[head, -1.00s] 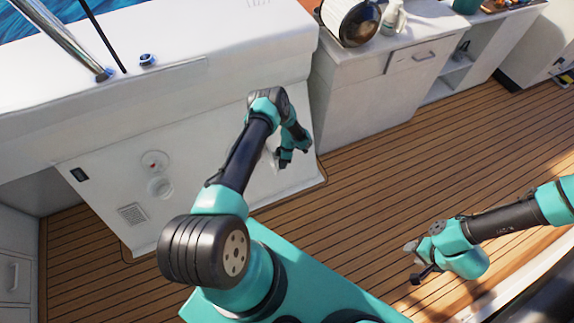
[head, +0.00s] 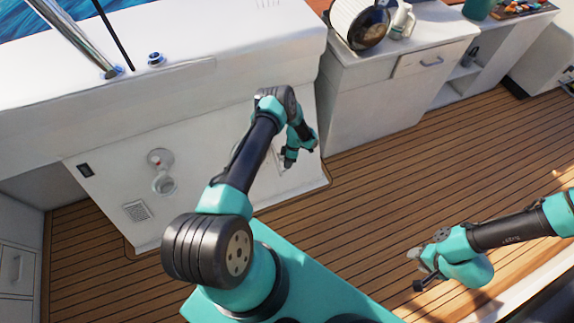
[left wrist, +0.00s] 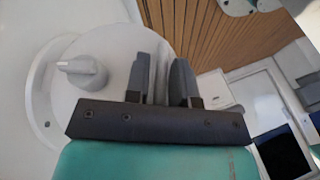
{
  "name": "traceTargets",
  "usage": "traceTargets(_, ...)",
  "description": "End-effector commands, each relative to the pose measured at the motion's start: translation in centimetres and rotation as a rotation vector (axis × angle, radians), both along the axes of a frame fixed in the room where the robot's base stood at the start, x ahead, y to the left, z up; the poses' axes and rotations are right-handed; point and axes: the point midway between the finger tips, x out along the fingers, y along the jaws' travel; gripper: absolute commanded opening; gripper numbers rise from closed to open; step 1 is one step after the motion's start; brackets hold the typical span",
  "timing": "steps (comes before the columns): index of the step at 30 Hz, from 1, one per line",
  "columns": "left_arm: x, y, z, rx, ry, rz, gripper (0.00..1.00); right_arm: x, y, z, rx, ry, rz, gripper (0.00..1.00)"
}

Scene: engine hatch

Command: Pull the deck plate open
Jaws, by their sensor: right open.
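The deck plate (left wrist: 92,80) is a white disc with a raised grey-white knob (left wrist: 84,72), seen close up in the left wrist view. A wider pale ring (left wrist: 42,100) shows past its left side, and the disc looks offset from it. My left gripper (head: 288,166) is at the right end of the white panel in the head view, largely covering the plate there. Its fingers (left wrist: 160,80) stand apart at the disc's right edge; whether they grip its rim is unclear. My right gripper (head: 416,268) is open and empty over the deck, far from the plate.
The white panel (head: 215,195) carries a black switch (head: 86,170), round fittings (head: 161,160) and a vent (head: 137,211). A white counter (head: 385,95) stands right of it, with a drum-like pot (head: 358,22) on top. The wooden deck (head: 400,175) is clear between the arms.

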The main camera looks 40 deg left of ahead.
Motion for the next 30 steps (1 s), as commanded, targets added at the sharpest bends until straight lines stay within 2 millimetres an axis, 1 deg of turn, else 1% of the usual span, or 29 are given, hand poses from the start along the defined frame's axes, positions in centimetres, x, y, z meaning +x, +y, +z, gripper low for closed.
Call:
traceTargets(21,6.2,0.4,11.8,0.001,-0.004,0.001,0.23,0.0,0.0,0.0,0.000,0.000,0.000,0.43)
traceTargets(27,7.3,0.5,13.8,0.000,-0.002,0.000,0.23,0.0,0.0,0.0,0.000,0.000,0.000,0.43)
traceTargets(30,7.5,0.5,14.2,0.000,-0.001,0.000,0.23,0.0,0.0,0.0,0.000,0.000,0.000,0.43)
